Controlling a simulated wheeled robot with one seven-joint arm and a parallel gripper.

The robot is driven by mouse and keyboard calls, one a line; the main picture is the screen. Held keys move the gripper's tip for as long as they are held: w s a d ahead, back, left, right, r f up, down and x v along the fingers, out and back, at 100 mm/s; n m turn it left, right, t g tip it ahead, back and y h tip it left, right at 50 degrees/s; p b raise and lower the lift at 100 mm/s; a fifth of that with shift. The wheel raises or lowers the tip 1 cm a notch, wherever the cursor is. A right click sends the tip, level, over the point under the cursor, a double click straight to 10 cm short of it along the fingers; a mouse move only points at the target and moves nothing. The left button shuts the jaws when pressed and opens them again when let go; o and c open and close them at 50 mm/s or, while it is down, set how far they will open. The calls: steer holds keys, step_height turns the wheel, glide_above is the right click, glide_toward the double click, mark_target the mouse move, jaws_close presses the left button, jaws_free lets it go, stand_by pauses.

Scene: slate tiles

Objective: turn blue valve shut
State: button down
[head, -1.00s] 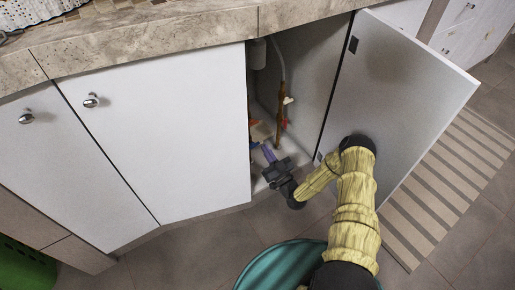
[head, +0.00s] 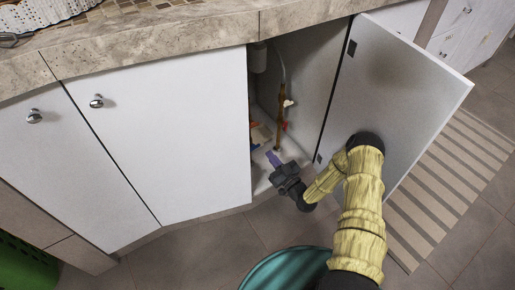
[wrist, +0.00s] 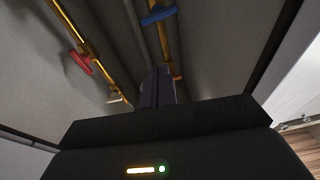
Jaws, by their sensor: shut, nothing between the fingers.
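The blue valve handle (wrist: 158,16) shows at the top of the wrist view, lying crosswise on a gold pipe (wrist: 161,40). My gripper (wrist: 158,72) is shut and empty, its fingers pointing up the picture toward that pipe. A clear gap shows in the picture between the fingertips and the blue handle. In the head view my gripper (head: 270,155) reaches into the open cabinet at floor level. A small blue patch (head: 255,147) shows beside the cabinet's left door, but I cannot tell if it is the valve.
A red handle (wrist: 81,64) sits on another gold pipe at left in the wrist view, with a pale handle (wrist: 116,99) below. The closed door (head: 160,130) hides the cabinet's left part. A striped mat (head: 445,185) lies at right.

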steer(key=d+r+g+h+p, duration=0.2)
steer(key=r+g+h+p, duration=0.15)
steer(key=r, duration=0.65)
steer(key=d+r+g+h+p, duration=0.25)
steer(key=r+g+h, duration=0.2)
steer(key=r, duration=0.55)
steer(key=s+d+r+m+g+h+p, duration=0.1)
steer(key=s+r+m+g+p, duration=0.2)
steer(key=s+r, duration=0.5)
steer(key=s+d+r+m+g+h+p, duration=0.1)
steer(key=s+r+m+g+h+p, duration=0.1)
steer(key=s+r, duration=0.7)
steer(key=s+m+g+p, duration=0.1)
steer(key=s, duration=0.6)
steer(key=shift+s+d+r+m+g, duration=0.25)
steer(key=shift+s+m+g, duration=0.05)
steer(key=shift+m, duration=0.1)
